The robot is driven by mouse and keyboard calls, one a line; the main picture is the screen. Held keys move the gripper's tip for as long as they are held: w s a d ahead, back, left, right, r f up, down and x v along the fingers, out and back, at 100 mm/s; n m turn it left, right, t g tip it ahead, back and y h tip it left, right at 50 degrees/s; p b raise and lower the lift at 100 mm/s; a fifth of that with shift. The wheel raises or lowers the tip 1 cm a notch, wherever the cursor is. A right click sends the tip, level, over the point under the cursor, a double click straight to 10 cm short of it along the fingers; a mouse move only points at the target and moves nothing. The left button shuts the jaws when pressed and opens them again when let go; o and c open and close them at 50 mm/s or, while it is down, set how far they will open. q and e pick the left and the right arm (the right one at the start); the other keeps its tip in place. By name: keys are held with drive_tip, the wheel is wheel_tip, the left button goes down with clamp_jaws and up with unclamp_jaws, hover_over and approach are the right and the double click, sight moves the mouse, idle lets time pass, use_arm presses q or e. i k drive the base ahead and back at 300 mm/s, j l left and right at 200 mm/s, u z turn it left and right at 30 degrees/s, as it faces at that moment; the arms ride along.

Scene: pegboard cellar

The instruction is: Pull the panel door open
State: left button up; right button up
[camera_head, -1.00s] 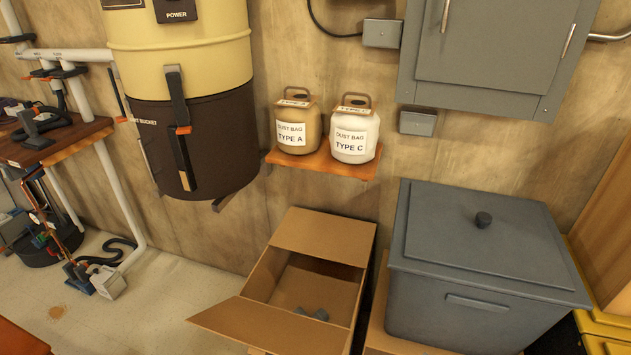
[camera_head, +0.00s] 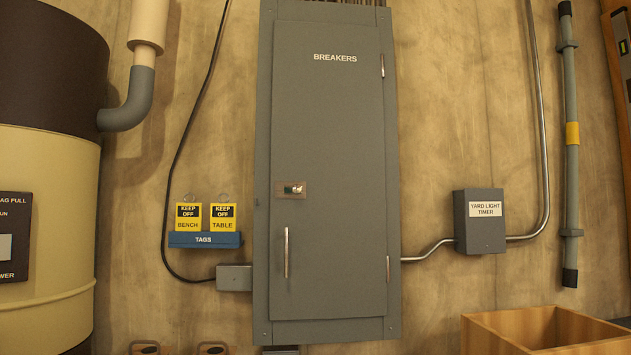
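The grey panel door (camera_head: 335,175), lettered BREAKERS, stands upright on the wall in the middle of the head view. It looks shut in its grey frame (camera_head: 262,200). A vertical metal pull handle (camera_head: 286,252) is on its lower left. A small latch plate (camera_head: 291,189) sits above the handle. Hinges (camera_head: 382,66) show along the right edge. Neither of my grippers is in view.
A blue TAGS holder (camera_head: 204,240) with two yellow tags (camera_head: 188,217) hangs left of the panel. A YARD LIGHT TIMER box (camera_head: 479,222) is at right. A dust collector (camera_head: 45,180) fills the left edge; a wooden box (camera_head: 545,330) is at lower right.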

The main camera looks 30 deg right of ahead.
sight(329, 258)
drive_tip(key=z, duration=1.05)
